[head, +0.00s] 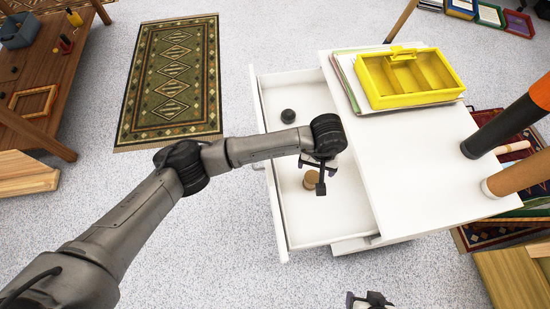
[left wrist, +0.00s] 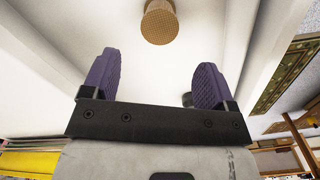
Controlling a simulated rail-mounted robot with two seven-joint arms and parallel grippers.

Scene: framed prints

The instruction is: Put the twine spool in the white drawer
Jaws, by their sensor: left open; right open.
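The twine spool (head: 309,183) is a small tan cylinder standing on the floor of the open white drawer (head: 304,230). In the left wrist view the spool (left wrist: 160,22) shows at the top edge, apart from the fingers. My left gripper (head: 320,188) hangs over the drawer beside the spool and partly covers it in the head view. Its purple-padded fingers (left wrist: 156,70) are open with nothing between them. My right gripper (head: 370,300) only just shows at the bottom edge of the head view, away from the drawer.
A dark round object (head: 288,116) lies in the drawer's far part. The white cabinet top (head: 420,150) carries a yellow tray (head: 410,78) on papers, and dark and tan cylinders at its right edge. A patterned rug (head: 170,80) lies left on open floor.

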